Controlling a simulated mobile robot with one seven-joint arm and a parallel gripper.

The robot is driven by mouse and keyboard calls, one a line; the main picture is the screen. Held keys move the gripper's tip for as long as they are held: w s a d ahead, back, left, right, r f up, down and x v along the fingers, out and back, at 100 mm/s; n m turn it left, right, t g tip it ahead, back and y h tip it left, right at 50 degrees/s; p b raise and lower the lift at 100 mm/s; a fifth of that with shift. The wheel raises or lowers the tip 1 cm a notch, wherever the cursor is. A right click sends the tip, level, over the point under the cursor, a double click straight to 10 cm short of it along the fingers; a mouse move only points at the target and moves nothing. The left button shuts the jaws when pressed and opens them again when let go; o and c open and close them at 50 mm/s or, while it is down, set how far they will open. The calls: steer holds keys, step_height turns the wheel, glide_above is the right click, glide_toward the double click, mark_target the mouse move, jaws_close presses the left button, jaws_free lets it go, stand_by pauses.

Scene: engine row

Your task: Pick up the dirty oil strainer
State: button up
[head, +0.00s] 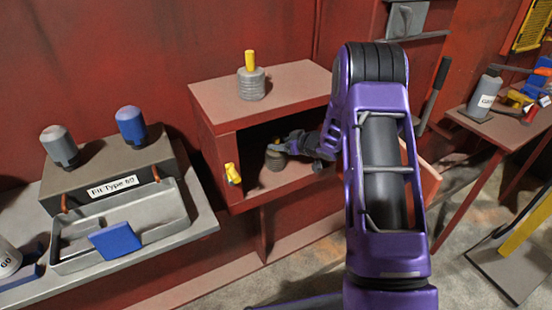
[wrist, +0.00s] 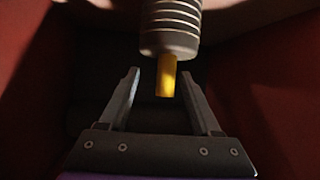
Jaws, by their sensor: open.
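A dark ribbed strainer (head: 275,160) stands inside the open red cabinet (head: 222,150), on its floor. In the wrist view the strainer (wrist: 170,28) shows its grey ribbed body and a yellow handle (wrist: 166,76) that points toward my gripper. My gripper (head: 283,143) reaches into the cabinet from the right, at the strainer's top. In the wrist view my gripper (wrist: 160,80) is open, with one finger on each side of the yellow handle and gaps on both sides. In the head view the handle is hidden by my gripper.
A lighter ribbed strainer (head: 251,83) with a yellow handle stands on the cabinet top. A yellow fitting (head: 232,173) is at the cabinet's front left edge. An open red door (head: 425,180) is right of my arm. A shelf with a grey tray (head: 130,235) lies left.

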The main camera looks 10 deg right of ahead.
steer(key=x, duration=0.2)
steer(key=b+x, duration=0.1)
steer(key=x, duration=0.2)
steer(key=shift+a, duration=0.35)
steer(key=shift+s, duration=0.1)
jaws_close()
